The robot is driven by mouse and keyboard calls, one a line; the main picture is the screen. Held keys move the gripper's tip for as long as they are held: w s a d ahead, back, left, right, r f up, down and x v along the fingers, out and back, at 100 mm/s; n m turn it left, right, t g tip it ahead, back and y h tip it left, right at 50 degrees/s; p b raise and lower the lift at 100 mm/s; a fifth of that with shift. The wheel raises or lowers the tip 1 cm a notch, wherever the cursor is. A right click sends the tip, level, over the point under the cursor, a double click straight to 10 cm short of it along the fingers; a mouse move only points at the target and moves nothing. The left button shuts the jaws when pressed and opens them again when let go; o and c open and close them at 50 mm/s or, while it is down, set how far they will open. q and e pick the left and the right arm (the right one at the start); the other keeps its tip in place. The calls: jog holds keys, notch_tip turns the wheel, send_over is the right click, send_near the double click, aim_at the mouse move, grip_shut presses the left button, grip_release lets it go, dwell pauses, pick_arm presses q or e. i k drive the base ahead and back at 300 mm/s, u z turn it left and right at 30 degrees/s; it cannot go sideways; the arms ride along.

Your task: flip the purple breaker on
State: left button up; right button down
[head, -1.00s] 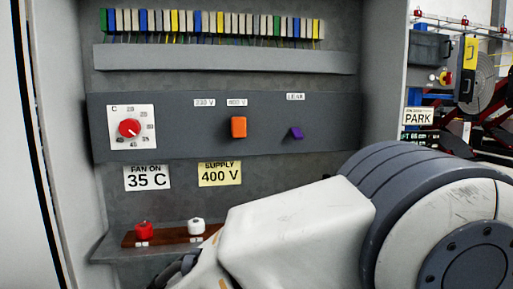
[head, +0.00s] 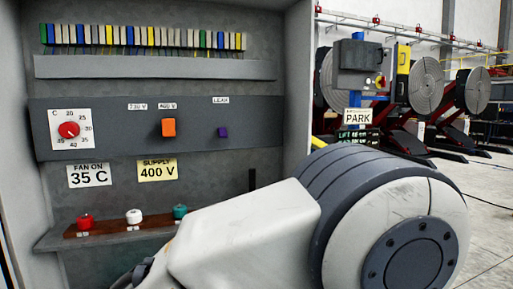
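The purple breaker (head: 223,132) is a small lever on the grey panel, under the LEAK label (head: 221,100). It looks roughly square and upright from here. My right arm crosses the lower part of the head view, below and in front of the panel. Its gripper (head: 137,274) shows only as a dark part at the lower edge, well below and left of the purple breaker and apart from it. Its fingertips are hidden or cut off. My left gripper is not in view.
An orange switch (head: 169,128) and a red dial (head: 69,130) share the panel. Red (head: 85,222), white (head: 134,216) and teal (head: 180,212) knobs stand on the shelf below. The cabinet's right wall (head: 296,90) borders the open hall. A PARK sign (head: 357,117) hangs outside.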

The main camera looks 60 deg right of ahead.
aim_at(222, 133)
jog(key=u, duration=0.05)
jog(key=k, duration=0.3)
jog(key=z, duration=1.3)
